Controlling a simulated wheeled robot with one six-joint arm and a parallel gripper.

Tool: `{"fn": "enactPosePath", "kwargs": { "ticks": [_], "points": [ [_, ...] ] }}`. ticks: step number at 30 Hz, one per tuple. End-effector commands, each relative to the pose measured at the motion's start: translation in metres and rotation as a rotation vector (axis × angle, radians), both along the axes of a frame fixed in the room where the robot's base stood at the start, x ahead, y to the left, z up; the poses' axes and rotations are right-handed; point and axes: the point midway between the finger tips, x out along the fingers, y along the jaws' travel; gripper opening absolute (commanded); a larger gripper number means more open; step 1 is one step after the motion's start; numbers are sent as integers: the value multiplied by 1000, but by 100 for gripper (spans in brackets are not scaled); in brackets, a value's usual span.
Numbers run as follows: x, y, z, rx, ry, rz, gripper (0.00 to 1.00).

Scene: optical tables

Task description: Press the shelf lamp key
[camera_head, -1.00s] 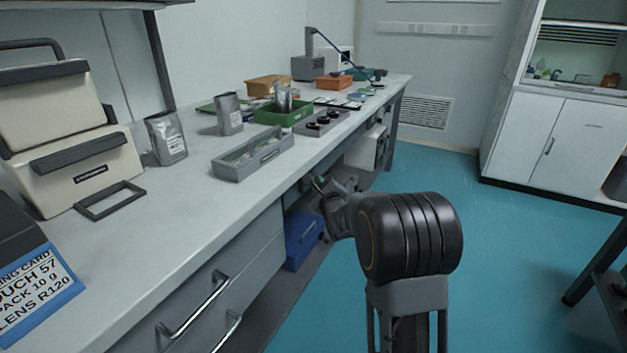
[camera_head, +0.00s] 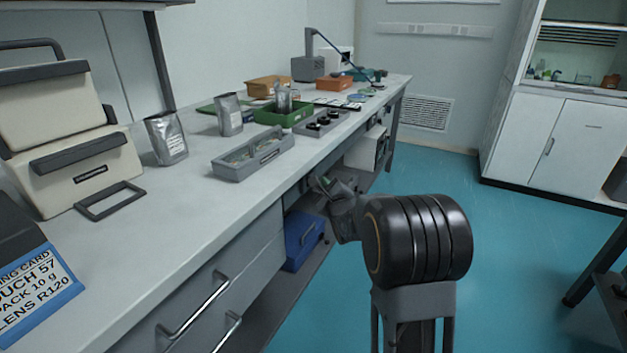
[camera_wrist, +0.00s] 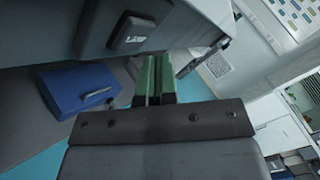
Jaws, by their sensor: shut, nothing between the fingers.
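In the head view, my gripper (camera_head: 317,182) is low beside the bench's front edge, partly hidden by my own wrist. The key cannot be made out there.
A blue box (camera_head: 302,240) sits on the lower shelf under the bench; it also shows in the wrist view (camera_wrist: 80,90). A grey tray (camera_head: 252,158), a green bin (camera_head: 284,112) and pouches (camera_head: 166,138) stand on the worktop. The teal floor right of my arm is clear.

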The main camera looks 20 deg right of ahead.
Motion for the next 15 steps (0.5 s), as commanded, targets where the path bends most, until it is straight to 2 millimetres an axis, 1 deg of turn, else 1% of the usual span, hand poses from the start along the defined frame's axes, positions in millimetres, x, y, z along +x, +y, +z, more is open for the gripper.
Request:
{"fn": "enactPosePath", "kwargs": {
  "ticks": [1, 9, 15],
  "points": [
    [-5, -5, 0, 0, -1, -3, 0],
    [-25, -24, 1, 1, 0, -3, 0],
    [-35, -33, 0, 0, 1, -2, 0]
  ]
}}
